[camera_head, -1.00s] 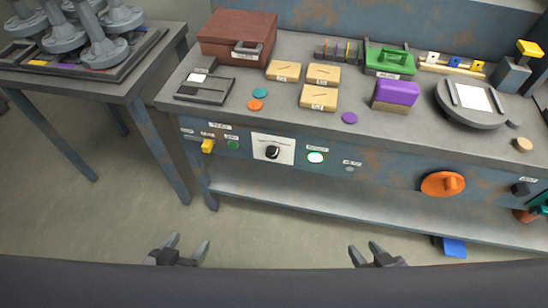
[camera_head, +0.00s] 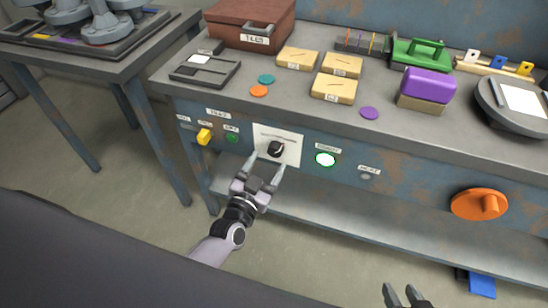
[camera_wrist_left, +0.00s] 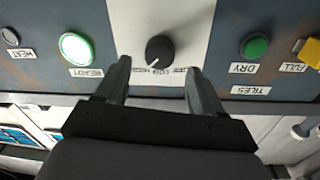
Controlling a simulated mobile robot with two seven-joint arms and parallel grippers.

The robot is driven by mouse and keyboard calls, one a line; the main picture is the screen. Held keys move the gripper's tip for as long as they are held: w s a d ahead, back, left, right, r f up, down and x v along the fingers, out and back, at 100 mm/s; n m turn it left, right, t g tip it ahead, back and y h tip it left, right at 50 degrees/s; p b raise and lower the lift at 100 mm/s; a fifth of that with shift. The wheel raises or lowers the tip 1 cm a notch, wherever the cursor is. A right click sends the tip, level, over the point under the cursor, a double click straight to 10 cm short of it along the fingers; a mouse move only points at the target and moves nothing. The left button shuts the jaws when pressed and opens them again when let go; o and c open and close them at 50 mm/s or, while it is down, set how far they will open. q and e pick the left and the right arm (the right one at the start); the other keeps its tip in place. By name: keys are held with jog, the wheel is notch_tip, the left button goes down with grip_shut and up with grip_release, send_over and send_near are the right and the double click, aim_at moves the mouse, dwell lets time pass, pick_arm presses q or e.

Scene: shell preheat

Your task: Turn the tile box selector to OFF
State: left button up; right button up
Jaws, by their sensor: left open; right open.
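A round black selector knob (camera_head: 276,149) sits on a white plate on the bench's front panel. In the left wrist view the knob (camera_wrist_left: 159,50) appears upside down, its white pointer mark directed down-left, nearest the label that seems to read HIGH; LOW and OFF seem to follow rightward. A yellow handle (camera_head: 204,137) sits further left under a TILES label, beside a green DRY lamp (camera_head: 232,138). My left gripper (camera_head: 265,168) is open just in front of the black knob, its fingers apart and not around it. My right gripper (camera_head: 405,296) is open at the bottom edge.
The reddish-brown TILES box (camera_head: 250,24), tan blocks and a purple block (camera_head: 430,84) stand on the bench top (camera_head: 300,112). A lower shelf (camera_head: 340,213) runs beneath the panel.

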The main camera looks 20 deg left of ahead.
aim_at(274, 153)
pick_arm(q)
jog(key=shift+w+d+b, duration=0.2)
jog(key=shift+w+b, duration=0.1)
jog(key=shift+w, duration=1.55)
jog(key=c, duration=1.1)
jog(key=shift+o, duration=0.2)
